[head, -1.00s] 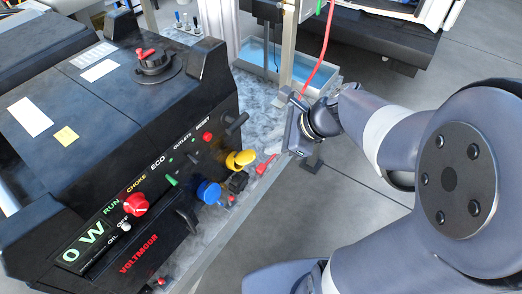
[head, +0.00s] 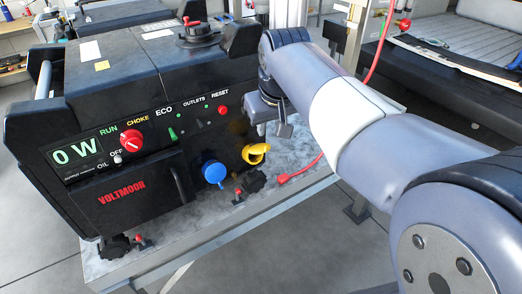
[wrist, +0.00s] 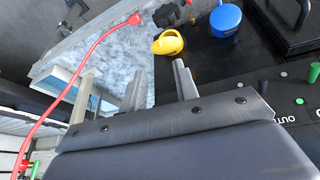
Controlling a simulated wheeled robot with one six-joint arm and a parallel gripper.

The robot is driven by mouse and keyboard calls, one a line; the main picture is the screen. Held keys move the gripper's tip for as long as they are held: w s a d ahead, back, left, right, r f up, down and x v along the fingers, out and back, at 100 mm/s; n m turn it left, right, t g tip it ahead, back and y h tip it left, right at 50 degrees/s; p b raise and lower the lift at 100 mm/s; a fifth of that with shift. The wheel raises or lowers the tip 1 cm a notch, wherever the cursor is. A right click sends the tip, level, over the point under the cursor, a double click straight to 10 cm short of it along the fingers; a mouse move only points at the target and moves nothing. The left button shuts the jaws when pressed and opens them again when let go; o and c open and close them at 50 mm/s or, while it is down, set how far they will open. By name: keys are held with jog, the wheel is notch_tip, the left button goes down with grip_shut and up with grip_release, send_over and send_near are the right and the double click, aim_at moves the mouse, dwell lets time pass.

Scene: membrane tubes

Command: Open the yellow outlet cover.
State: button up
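The yellow outlet cover (head: 256,153) is on the lower right of the black generator's front panel, right of the blue outlet cover (head: 213,172). In the wrist view the yellow cover (wrist: 168,43) is a rounded cap, just beyond the fingertips and near the gap between them; the blue cover (wrist: 225,20) is to its right. I cannot tell whether the yellow cover is ajar. My gripper (head: 270,118) is in front of the panel, above the yellow cover and apart from it. In the wrist view its two fingers (wrist: 159,78) are spread with nothing between them.
The generator (head: 150,130) stands on a grey mottled table (head: 225,215). A red plug and cable (head: 288,179) lie on the table right of the covers. A black knob (head: 254,181) is below the yellow cover. A metal post (head: 352,35) stands behind my arm.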

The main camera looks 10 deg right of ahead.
aim_at(266, 145)
jog(key=x, duration=1)
jog(key=shift+s, duration=0.1)
grip_shut()
jog(key=shift+r, duration=0.1)
